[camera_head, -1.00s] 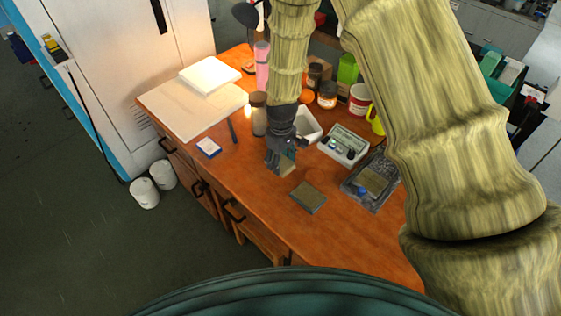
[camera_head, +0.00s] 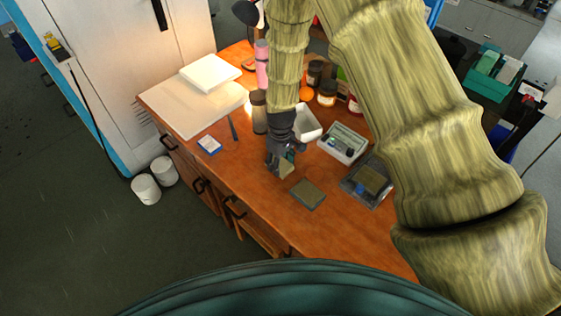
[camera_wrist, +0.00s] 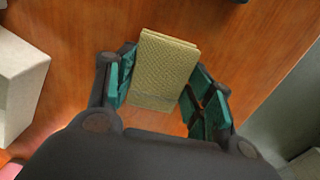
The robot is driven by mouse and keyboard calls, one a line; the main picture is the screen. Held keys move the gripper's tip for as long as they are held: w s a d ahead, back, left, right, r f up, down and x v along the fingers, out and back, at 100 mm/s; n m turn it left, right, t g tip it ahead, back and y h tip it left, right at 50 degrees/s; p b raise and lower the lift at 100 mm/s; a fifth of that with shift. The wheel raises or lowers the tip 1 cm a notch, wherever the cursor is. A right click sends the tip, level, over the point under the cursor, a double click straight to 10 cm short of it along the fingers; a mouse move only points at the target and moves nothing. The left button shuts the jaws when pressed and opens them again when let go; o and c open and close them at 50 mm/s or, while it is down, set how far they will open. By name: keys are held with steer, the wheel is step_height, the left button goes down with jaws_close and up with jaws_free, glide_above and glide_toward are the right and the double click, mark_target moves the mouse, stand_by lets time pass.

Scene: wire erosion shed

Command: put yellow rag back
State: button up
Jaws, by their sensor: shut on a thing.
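The yellow rag (camera_wrist: 165,68) is a folded, woven yellowish cloth between the two teal-padded fingers of my gripper (camera_wrist: 163,92). In the head view the rag (camera_head: 287,168) shows as a small tan patch at my gripper (camera_head: 280,166), low over the wooden desk. My gripper is shut on it. I cannot tell whether the rag touches the desktop. A flat brownish-green pad (camera_head: 307,195) lies on the desk just right of and nearer than my gripper.
A dark tray (camera_head: 354,189) with a brownish block and a white box (camera_head: 343,142) stand to the right. A white bin (camera_head: 306,124) and a brown jar (camera_head: 259,112) stand behind my gripper. A blue-white card (camera_head: 209,145) lies left. The desk's front left is clear.

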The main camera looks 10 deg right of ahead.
mark_target(281, 163)
steer(key=o, duration=1.1)
steer(key=shift+f, duration=0.1)
steer(key=shift+o, duration=0.2)
step_height(281, 163, up, 12)
steer(key=b, duration=0.3)
